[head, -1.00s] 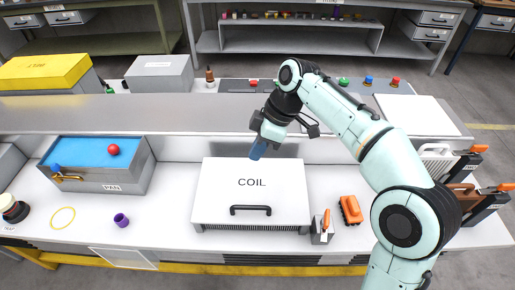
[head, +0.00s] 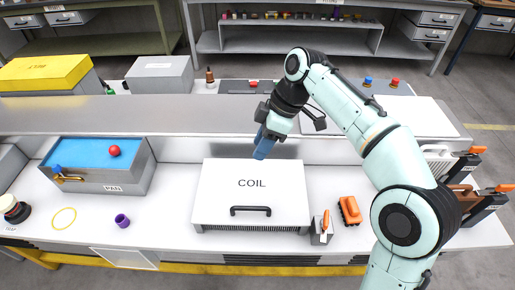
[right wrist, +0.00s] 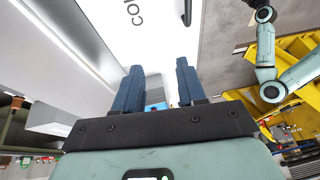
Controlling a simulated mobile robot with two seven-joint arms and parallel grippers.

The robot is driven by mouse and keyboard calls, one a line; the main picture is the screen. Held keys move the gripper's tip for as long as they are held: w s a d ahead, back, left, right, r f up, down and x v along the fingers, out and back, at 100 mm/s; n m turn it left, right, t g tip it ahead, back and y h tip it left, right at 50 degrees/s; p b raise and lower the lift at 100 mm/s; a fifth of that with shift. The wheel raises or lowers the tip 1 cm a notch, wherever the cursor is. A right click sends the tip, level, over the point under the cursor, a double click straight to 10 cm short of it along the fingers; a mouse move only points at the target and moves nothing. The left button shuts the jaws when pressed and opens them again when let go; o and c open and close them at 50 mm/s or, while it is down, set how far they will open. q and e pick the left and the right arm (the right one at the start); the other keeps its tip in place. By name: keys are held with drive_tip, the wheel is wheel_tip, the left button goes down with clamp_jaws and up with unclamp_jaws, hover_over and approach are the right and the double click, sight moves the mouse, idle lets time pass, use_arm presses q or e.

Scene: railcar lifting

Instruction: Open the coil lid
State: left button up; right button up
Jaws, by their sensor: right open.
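The coil box (head: 251,205) stands on the white worktop in the head view. Its white lid (head: 235,168), lettered COIL, lies flat and shut, with a black bar handle (head: 250,210) on the near side. My right gripper (head: 263,147) is above and behind the lid's far edge, fingers pointing down. It is open and empty; in the right wrist view its two blue fingers stand apart (right wrist: 160,72), with part of the lid (right wrist: 145,30) and its handle (right wrist: 181,30) beyond. My left gripper does not show.
A PAN box (head: 125,176) with a blue top stands to the left. An orange block (head: 350,210) and a small grey holder with an orange handle (head: 322,232) lie right of the coil box. A raised grey shelf (head: 180,119) runs behind.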

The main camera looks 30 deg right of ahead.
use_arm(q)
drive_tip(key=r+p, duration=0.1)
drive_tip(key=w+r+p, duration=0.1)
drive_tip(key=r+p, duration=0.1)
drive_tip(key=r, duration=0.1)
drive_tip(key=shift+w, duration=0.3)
use_arm(e)
drive_tip(key=v, duration=1)
drive_tip(key=shift+r, duration=0.25)
drive_tip(key=shift+d, duration=0.1)
